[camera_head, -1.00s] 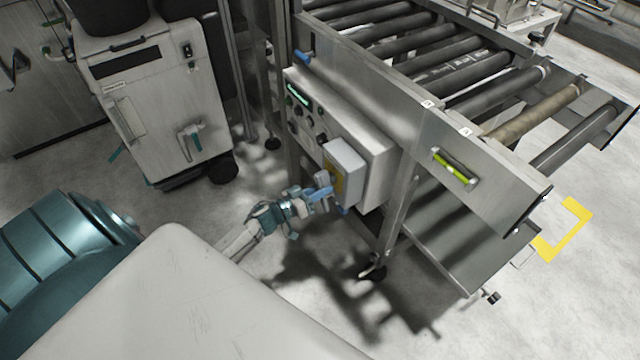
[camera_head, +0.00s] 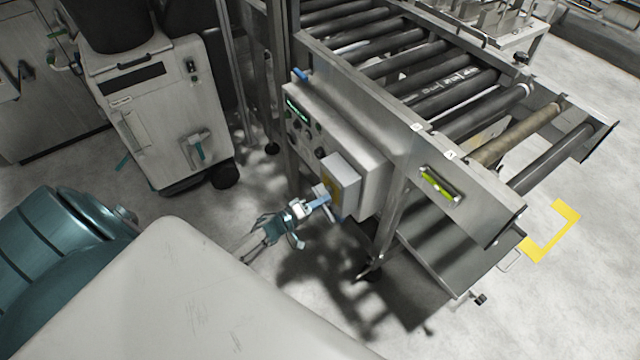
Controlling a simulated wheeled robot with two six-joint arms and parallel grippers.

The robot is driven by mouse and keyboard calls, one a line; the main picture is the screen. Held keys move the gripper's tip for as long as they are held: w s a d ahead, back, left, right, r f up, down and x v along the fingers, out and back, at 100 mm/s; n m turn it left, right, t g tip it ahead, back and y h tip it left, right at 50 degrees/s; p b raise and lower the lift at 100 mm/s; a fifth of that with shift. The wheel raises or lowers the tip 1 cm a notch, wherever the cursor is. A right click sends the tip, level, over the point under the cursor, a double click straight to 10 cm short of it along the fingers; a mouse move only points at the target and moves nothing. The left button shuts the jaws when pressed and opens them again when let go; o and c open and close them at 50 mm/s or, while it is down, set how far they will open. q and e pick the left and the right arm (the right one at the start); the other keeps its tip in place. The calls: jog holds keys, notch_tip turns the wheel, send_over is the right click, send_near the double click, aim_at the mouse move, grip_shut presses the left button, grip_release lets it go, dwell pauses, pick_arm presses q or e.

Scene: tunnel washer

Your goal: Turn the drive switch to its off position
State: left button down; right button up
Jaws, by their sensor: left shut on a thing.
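The drive switch is on a grey box (camera_head: 345,172) that stands out from the lower right of the control panel (camera_head: 298,122). Part of a yellow plate (camera_head: 331,184) shows on the box's front face. A blue handle (camera_head: 321,202) shows at this face, beside the plate. My left gripper (camera_head: 312,206) reaches up to it from the lower left and is shut on the blue handle. The fingers and box edge partly hide the handle, so its exact angle is hard to tell. My right gripper is not in view.
The panel hangs on the side of a roller conveyor (camera_head: 440,90) with steel legs (camera_head: 396,205). A white wheeled cabinet (camera_head: 165,120) stands at the left. A level vial (camera_head: 439,183) sits on the conveyor's side rail. The floor below my gripper is clear.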

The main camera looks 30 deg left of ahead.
pick_arm(q)
jog(key=shift+r+n+p, duration=0.2)
jog(key=shift+n+p, duration=0.35)
jog(key=shift+n, duration=0.45)
jog(key=shift+r+n+p, duration=0.15)
jog(key=shift+n+p, duration=0.35)
jog(key=shift+n, duration=0.5)
jog(key=c, duration=1.2)
grip_release()
jog(key=shift+c, duration=0.2)
jog(key=shift+s, duration=0.1)
jog(key=v, duration=1)
jog(key=shift+s+b, duration=0.3)
jog(key=shift+b, duration=0.1)
jog(key=shift+a, duration=0.1)
